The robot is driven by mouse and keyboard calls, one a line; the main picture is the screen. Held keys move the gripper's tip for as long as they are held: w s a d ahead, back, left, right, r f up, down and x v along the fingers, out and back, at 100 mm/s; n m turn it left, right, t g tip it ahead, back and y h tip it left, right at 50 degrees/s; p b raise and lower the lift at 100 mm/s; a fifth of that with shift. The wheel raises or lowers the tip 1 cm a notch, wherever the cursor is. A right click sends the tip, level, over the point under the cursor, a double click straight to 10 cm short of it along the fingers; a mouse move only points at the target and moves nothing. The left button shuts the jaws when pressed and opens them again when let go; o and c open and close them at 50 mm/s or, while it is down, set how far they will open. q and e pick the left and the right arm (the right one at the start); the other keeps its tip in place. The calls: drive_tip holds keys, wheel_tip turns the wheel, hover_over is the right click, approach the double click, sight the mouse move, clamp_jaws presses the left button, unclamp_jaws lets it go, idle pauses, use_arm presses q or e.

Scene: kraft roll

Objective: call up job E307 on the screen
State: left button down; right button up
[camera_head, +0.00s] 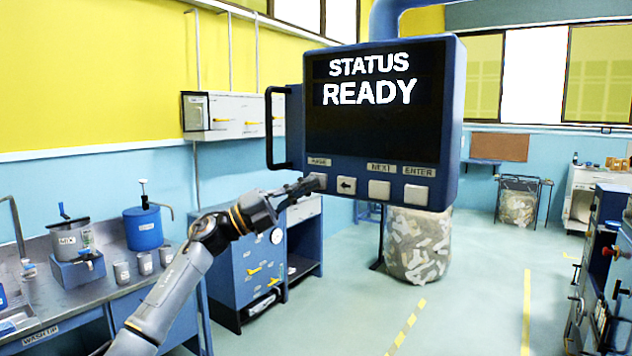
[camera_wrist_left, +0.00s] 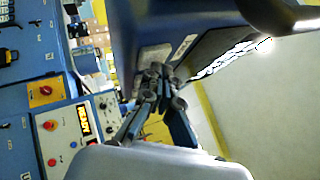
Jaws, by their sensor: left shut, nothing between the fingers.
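The screen (camera_head: 375,125) is a blue-framed panel that reads "STATUS READY" in the head view. Below the display is a row of pale buttons: one under the "PAGE" label, a left-arrow button (camera_head: 346,185), a button under "NEXT" (camera_head: 380,189) and one under "ENTER" (camera_head: 415,195). My left gripper (camera_head: 316,183) is shut and empty, with its fingertips at the button under "PAGE", which they partly cover. I cannot tell whether they touch it. In the left wrist view the shut fingers (camera_wrist_left: 160,80) are close to the panel's blue casing (camera_wrist_left: 185,25). My right gripper is not in view.
A black handle (camera_head: 270,128) sticks out at the panel's left side. A workbench (camera_head: 75,290) with a blue canister (camera_head: 143,228) and cups stands at left. A bin of scraps (camera_head: 417,245) stands behind the panel. Machinery (camera_head: 605,270) is at right, with open floor between.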

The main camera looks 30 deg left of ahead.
use_arm(q)
drive_tip(key=shift+w, duration=0.1)
idle(0.5)
drive_tip(key=shift+s+b, duration=0.4)
drive_tip(key=shift+s, duration=0.45)
drive_tip(key=s+b, duration=0.2)
drive_tip(key=s, duration=0.1)
drive_tip(key=s+b, duration=0.1)
drive_tip(key=s, duration=0.1)
drive_tip(key=shift+a, duration=0.25)
